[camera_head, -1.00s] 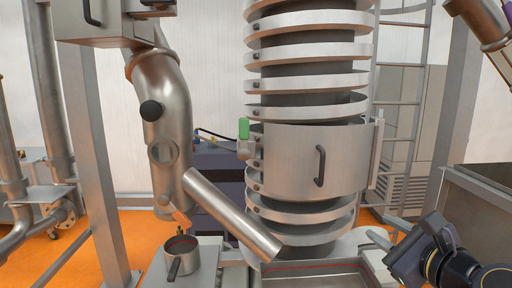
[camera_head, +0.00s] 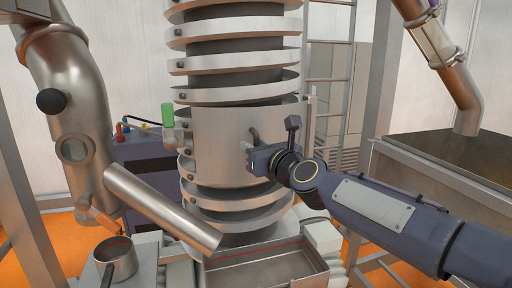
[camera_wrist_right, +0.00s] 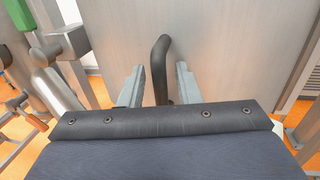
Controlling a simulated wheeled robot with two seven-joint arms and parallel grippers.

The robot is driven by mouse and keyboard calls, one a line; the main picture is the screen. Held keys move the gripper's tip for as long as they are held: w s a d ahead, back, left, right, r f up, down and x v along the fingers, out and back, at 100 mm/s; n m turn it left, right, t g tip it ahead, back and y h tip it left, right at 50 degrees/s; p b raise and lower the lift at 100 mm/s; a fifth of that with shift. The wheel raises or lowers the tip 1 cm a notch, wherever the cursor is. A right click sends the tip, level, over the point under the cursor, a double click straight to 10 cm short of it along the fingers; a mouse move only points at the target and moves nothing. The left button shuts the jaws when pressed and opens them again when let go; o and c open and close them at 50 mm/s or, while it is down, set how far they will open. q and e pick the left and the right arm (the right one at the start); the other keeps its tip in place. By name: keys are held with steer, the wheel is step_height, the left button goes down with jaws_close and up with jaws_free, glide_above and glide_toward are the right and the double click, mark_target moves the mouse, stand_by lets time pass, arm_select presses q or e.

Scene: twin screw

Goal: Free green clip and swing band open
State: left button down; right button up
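The green clip (camera_head: 168,115) sits upright at the left edge of the wide metal band (camera_head: 215,140) around the column. In the right wrist view the clip (camera_wrist_right: 16,28) shows at the upper left, beside a metal latch body. My right gripper (camera_head: 250,158) is at the band's dark curved handle (camera_head: 254,136). In the right wrist view the two fingers of my gripper (camera_wrist_right: 158,85) stand apart, with the handle (camera_wrist_right: 160,60) between them and visible gaps on both sides. The handle's lower part is hidden by the gripper. My left gripper is not in view.
A slanted metal pipe (camera_head: 160,208) and a small pot (camera_head: 116,258) are at the lower left. An open metal tray (camera_head: 265,268) lies below the column. A large bin (camera_head: 440,170) stands at the right.

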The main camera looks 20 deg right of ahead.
jaws_close()
stand_by(0.5)
